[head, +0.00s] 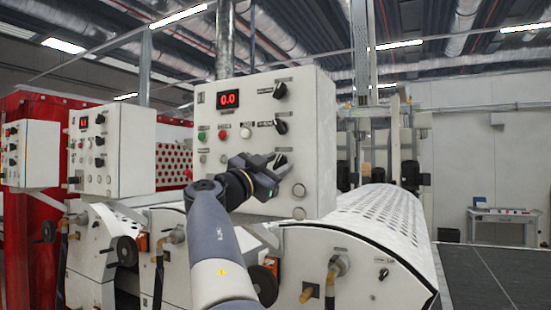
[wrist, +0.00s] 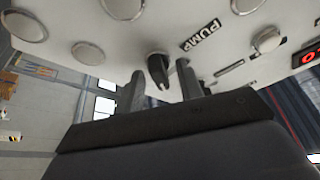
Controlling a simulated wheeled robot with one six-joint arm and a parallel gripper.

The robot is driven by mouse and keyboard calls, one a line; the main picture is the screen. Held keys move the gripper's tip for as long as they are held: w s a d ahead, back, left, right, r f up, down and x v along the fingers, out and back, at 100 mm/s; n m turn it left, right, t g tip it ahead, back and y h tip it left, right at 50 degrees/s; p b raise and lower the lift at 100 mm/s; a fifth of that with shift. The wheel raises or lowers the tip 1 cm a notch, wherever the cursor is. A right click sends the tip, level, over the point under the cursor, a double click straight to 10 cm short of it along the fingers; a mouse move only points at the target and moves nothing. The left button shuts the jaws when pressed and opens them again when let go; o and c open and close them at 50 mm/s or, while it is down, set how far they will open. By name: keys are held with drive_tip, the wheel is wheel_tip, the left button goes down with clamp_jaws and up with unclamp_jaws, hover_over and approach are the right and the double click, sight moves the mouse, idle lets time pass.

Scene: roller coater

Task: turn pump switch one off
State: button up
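The pump switch is a black rotary knob (wrist: 158,70) on a white panel beside a "PUMP" label (wrist: 200,36) in the wrist view. In the head view, the lowest black knob (head: 281,161) on the nearest control box (head: 262,190) is partly hidden by my gripper (head: 277,168). My gripper (wrist: 160,88) also shows in the wrist view, its two fingers apart, one on each side of the knob. Small gaps show between knob and fingers, so it looks open and not clamped. Whether the tips touch the panel is unclear.
Two more black knobs (head: 280,108) sit above on the same box. A perforated white roller cover (head: 385,215) lies below right. More control boxes (head: 112,150) stand left.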

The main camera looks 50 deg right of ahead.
drive_tip(key=shift+c, duration=0.4)
clamp_jaws()
drive_tip(key=shift+f+n+t+b, duration=0.1)
drive_tip(key=shift+n+t+b, duration=0.2)
drive_tip(key=shift+n+b, duration=0.15)
drive_tip(key=shift+s+d+f+n+t+b, duration=0.1)
drive_tip(key=shift+n+t+b, duration=0.2)
drive_tip(key=shift+n+b, duration=0.3)
drive_tip(key=shift+s+f+n+t+b, duration=0.1)
drive_tip(key=shift+n+t+b, duration=0.25)
drive_tip(key=shift+n, duration=0.3)
drive_tip(key=n+t+b, duration=0.1)
drive_tip(key=n+t, duration=0.1)
drive_tip(key=n, duration=0.2)
drive_tip(key=shift+r+b, duration=0.15)
drive_tip(key=shift+b, duration=0.15)
drive_tip(key=n+t, duration=0.1)
drive_tip(key=n, duration=0.1)
drive_tip(key=n+t, duration=0.1)
drive_tip(key=n, duration=0.2)
drive_tip(key=shift+r+t+y, duration=0.2)
drive_tip(key=shift+t+y, duration=0.05)
drive_tip(key=shift+y, duration=0.15)
drive_tip(key=shift+n+t+y+p, duration=0.4)
drive_tip(key=shift+n+t, duration=0.1)
drive_tip(key=shift+n, duration=0.7)
drive_tip(key=shift+n+t+y+p, duration=0.3)
drive_tip(key=shift+n+t+p, duration=0.15)
drive_tip(key=shift+n, duration=1.05)
